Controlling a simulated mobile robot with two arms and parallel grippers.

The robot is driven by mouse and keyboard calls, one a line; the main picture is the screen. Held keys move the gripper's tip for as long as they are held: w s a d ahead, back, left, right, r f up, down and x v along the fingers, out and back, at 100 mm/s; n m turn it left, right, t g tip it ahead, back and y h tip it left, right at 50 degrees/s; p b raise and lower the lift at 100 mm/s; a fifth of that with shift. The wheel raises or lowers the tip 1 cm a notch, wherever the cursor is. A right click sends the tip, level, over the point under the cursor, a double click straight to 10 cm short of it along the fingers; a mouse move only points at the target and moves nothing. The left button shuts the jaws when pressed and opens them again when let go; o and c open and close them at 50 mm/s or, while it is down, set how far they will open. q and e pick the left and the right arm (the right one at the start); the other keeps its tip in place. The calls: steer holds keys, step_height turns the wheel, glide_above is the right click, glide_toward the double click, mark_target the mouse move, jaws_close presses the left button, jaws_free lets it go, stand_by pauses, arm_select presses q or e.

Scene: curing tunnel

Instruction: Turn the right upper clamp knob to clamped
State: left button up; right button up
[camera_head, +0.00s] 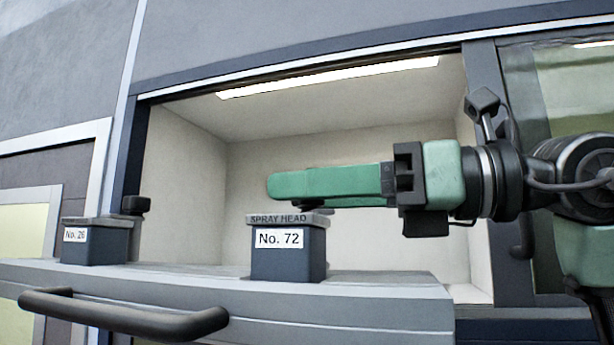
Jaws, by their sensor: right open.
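A dark angular knob (483,103) on a short stem shows at the right post of the opening, just above my right wrist. It looks like the right upper clamp knob, but its lower part is hidden behind my arm and I cannot read its setting. My right gripper (285,188) reaches in from the right, with its green fingers pointing left across the opening. It is open, with one finger largely covering the other, and nothing shows between them. The fingers are left of the knob and apart from it. My left gripper is not in view.
A box labelled SPRAY HEAD No. 72 (288,259) stands on the grey ledge (380,302) just below my right fingers. A No. 26 box (95,247) and another dark knob (135,205) are at left. A dark bar handle (125,315) juts out in front.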

steer(key=shift+w+a, duration=0.15)
steer(key=shift+a, duration=0.05)
steer(key=shift+s, duration=0.2)
jaws_close()
